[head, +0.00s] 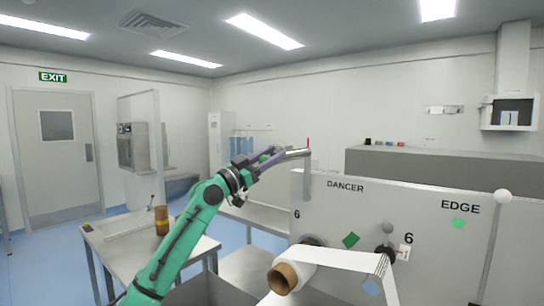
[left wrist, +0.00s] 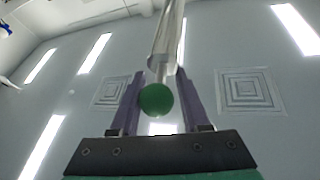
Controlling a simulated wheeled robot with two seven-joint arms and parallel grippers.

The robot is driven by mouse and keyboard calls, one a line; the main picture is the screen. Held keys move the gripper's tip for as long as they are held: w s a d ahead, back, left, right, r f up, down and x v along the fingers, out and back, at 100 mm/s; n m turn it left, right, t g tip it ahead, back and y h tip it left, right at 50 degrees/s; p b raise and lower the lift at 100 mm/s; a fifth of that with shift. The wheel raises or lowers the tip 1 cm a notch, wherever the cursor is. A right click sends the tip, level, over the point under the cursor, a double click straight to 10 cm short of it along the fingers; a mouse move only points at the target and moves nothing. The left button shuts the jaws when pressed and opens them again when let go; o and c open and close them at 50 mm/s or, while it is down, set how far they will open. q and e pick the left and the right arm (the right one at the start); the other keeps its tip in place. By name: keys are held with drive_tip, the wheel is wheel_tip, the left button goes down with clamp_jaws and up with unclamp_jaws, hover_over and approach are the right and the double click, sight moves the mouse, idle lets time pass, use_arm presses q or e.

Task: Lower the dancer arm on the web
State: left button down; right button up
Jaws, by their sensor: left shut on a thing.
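The dancer arm (head: 294,154) is a grey metal bar at the top left corner of the white web machine panel marked DANCER. It runs nearly level, out to the left, toward my left gripper (head: 268,156). In the left wrist view, its green ball knob (left wrist: 155,99) sits between the purple fingers of my left gripper (left wrist: 160,100), with the bar (left wrist: 168,45) running away beyond it. My left gripper is shut on the dancer arm at this knob end. My right gripper is not in view.
The web roll (head: 287,276) and the white web (head: 345,260) are below right of my arm. A lever with a white ball (head: 502,196) stands at the right, near the EDGE label. A table with a brown jar (head: 161,220) is at the left. Open floor lies further left.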

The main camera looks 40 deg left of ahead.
use_arm(q)
drive_tip(key=shift+w+d+f, duration=0.1)
drive_tip(key=shift+d+f, duration=0.05)
drive_tip(key=shift+f, duration=0.1)
drive_tip(key=d+f+m+g+h+b, duration=0.1)
drive_tip(key=d+f+m+g, duration=0.5)
drive_tip(key=d+f+m, duration=0.7)
drive_tip(key=shift+d+f+m+g+b, duration=0.4)
drive_tip(key=shift+d+m, duration=1.1)
drive_tip(key=shift+d, duration=0.4)
